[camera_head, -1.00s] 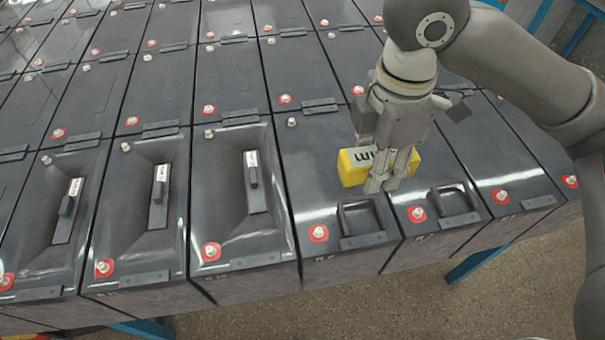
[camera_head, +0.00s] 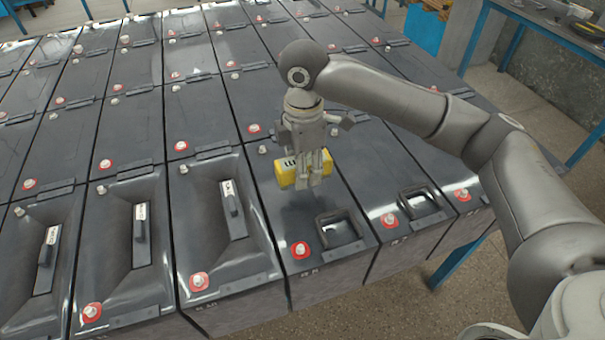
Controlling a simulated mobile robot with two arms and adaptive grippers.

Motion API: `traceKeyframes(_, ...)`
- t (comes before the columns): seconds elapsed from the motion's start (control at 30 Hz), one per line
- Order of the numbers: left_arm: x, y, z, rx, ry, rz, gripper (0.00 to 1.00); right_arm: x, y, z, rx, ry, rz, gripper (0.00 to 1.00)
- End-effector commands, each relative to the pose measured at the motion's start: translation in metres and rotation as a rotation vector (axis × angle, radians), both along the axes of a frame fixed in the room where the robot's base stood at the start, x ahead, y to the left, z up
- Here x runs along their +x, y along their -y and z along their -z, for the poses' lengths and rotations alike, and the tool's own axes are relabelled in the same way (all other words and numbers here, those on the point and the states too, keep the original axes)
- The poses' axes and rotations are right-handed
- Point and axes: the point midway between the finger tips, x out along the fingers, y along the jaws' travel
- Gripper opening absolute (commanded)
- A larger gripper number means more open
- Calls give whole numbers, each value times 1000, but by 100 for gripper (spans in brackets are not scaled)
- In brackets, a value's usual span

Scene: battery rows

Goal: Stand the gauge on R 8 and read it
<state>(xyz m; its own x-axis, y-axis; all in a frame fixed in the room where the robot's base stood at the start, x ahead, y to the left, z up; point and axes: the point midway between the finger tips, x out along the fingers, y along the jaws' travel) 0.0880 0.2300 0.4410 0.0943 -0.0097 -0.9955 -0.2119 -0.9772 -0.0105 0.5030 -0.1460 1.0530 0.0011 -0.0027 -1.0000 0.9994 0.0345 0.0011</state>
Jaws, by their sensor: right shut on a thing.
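My right gripper (camera_head: 316,180) is shut on the yellow gauge (camera_head: 285,176). Dark marking shows on the gauge's top, and the fingers hide part of it. The gauge is over a black battery (camera_head: 268,205) of the front row, behind that battery's red-ringed terminal (camera_head: 300,251) and square raised frame (camera_head: 340,229). A dark shadow lies below it; I cannot tell for sure whether it touches the lid. The battery labels on the front faces are too small to read, so I cannot tell which is R 8. My left gripper is not in view.
Front-row batteries to the left have sunken lids with upright dark pieces (camera_head: 140,237) bearing white labels. More battery rows stand close behind. A concrete pillar (camera_head: 475,38) and a blue-framed bench (camera_head: 545,22) stand at the back right. Bare floor (camera_head: 350,312) lies in front.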

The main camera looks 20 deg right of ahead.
Motion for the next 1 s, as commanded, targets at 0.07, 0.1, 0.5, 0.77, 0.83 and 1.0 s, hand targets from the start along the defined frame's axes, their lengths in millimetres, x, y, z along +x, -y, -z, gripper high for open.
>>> traceKeyframes(0.07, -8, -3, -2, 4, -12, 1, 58, 5, 1, 6, 2, -1, 1, 2)
traceKeyframes(0.1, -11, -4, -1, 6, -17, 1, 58, 7, 1, 8, 2, -1, 0, 2)
traceKeyframes(0.5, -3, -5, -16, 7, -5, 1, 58, 15, 4, 48, 1, 0, -1, 2)
traceKeyframes(0.77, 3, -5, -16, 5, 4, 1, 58, 16, 4, 50, 1, 1, -1, 2)
traceKeyframes(0.83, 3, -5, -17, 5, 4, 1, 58, 15, 4, 51, 1, 0, -1, 2)
traceKeyframes(1.0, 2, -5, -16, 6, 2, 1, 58, 15, 4, 53, 1, 1, -1, 55)
